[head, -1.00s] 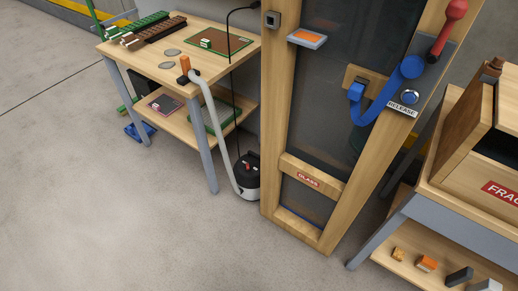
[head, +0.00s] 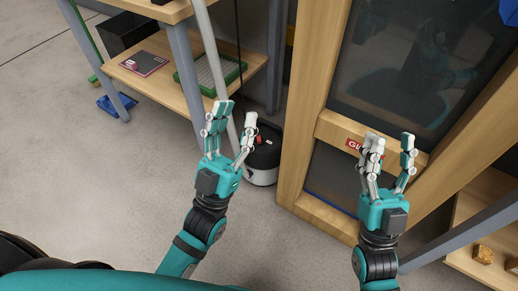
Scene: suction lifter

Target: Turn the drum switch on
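The drum (head: 266,160) is a squat canister with a black lid and a pale base, on the floor beside the wooden frame. A small red switch (head: 262,140) shows on its lid; its on or off position is too small to tell. A grey hose (head: 207,45) runs up from the drum. My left gripper (head: 236,112) is open and empty, and in the picture its right finger overlaps the drum's left edge. I cannot tell whether they touch. My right gripper (head: 391,142) is open and empty in front of the lower part of the wooden frame.
The wooden frame (head: 311,95) with dark glass stands right of the drum. A two-level workbench (head: 150,85) stands left, with a green-edged tray (head: 212,72) on its lower shelf. A black cord hangs behind the hose. The floor in front is clear.

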